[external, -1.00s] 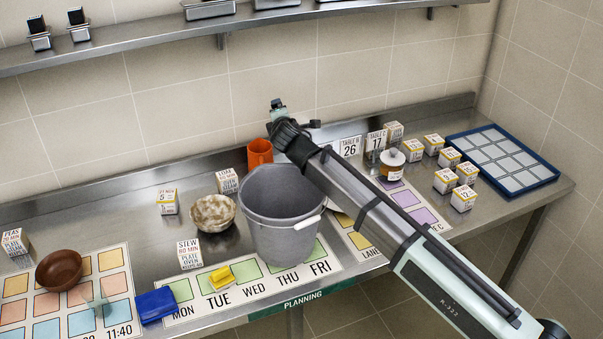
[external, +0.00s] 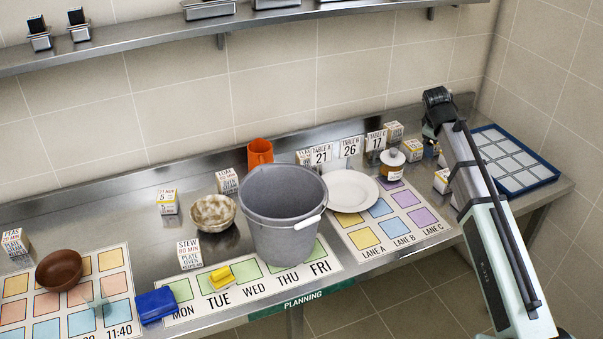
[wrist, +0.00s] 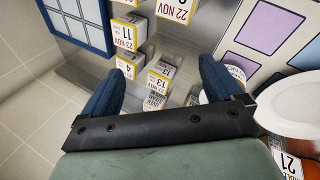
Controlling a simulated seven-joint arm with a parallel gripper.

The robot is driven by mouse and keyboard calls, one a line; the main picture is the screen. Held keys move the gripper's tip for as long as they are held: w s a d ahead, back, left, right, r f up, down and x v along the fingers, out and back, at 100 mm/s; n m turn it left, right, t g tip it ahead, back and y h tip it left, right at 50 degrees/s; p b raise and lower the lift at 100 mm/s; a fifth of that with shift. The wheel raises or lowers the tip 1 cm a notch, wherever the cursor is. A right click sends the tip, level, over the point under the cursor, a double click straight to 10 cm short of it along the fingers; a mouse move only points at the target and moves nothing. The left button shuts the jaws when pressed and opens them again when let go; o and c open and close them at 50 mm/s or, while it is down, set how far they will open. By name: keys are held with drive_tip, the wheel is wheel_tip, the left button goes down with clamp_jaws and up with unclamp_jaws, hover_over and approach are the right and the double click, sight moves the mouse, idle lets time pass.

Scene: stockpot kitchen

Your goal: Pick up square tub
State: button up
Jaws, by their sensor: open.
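No thing is clearly marked as the square tub. Small square white-and-yellow containers with date labels stand at the right of the counter; one with a 13 label (wrist: 160,78) shows between my fingers in the wrist view. Another, with a 4 label (wrist: 129,64), is beside the left finger, and one (external: 441,181) shows beside my arm in the external view. My gripper (wrist: 163,75) is open, pointing down above this group, with nothing held. My arm hides several of them in the external view.
The blue-framed tray (external: 553,177) lies right of the containers. A grey bucket (external: 284,215) stands mid-counter. The wall is close behind.

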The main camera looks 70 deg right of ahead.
drive_tip(key=s+a+m+t+y, duration=0.2)
drive_tip(key=s+a+m+y, duration=0.4)
drive_tip(key=s, duration=0.6)
drive_tip(key=f, duration=0.3)
drive_tip(key=f+n, duration=0.1)
drive_tip(key=f, duration=0.1)
drive_tip(key=a+f+n+h, duration=0.1)
drive_tip(key=f, duration=0.2)
drive_tip(key=shift+f, duration=0.35)
drive_tip(key=shift+s+d+f, duration=0.1)
drive_tip(key=shift+d+f, duration=0.05)
drive_tip(key=shift+f, duration=1.25)
drive_tip(key=shift+s+d+f, duration=0.1)
drive_tip(key=shift+d+f, duration=0.05)
drive_tip(key=shift+f, duration=1.25)
drive_tip(key=c, duration=1.1)
